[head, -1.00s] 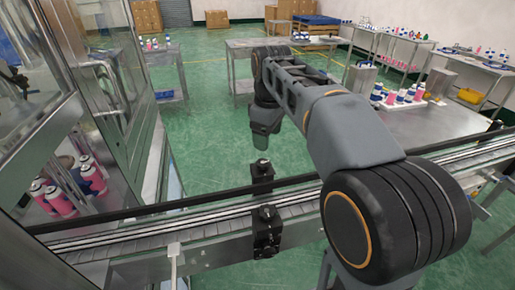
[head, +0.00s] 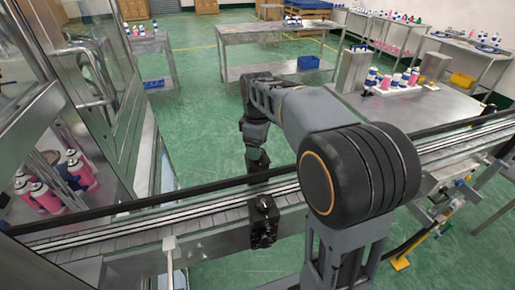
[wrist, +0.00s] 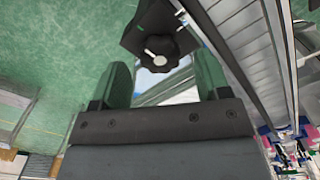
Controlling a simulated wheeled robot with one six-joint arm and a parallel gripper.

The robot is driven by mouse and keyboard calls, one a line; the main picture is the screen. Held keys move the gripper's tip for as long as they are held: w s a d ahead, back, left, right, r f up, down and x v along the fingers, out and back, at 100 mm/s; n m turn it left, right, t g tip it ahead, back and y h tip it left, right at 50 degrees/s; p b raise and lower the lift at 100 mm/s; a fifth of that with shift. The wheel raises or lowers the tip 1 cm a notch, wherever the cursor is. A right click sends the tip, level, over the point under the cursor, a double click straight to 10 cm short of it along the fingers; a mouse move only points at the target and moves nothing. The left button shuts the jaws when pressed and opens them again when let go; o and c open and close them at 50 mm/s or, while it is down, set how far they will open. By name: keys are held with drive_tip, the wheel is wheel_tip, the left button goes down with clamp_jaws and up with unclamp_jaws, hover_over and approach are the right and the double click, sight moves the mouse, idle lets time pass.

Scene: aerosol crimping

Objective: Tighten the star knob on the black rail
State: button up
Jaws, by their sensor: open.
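In the wrist view, a black star knob (wrist: 160,48) with a pale round centre sits on a dark clamp bracket at the side of the conveyor. My gripper (wrist: 162,75) is open and empty, its two green-tinted fingers spread apart. The knob shows beyond and between the fingertips; I cannot tell the depth of the gap. In the head view my gripper (head: 257,165) points down at the black rail (head: 150,204) on the conveyor's far side. The star knob cannot be made out there.
The conveyor (head: 200,222) runs across the front, with a black clamp (head: 263,222) on its near side. A glass-walled machine (head: 50,110) with pink cans stands left. A metal table (head: 430,105) with cans stands right. Green floor lies open beyond the conveyor.

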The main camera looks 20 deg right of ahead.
drive_tip(key=shift+f, duration=0.75)
drive_tip(key=shift+c, duration=0.5)
drive_tip(key=c, duration=0.8)
drive_tip(key=shift+c, duration=0.2)
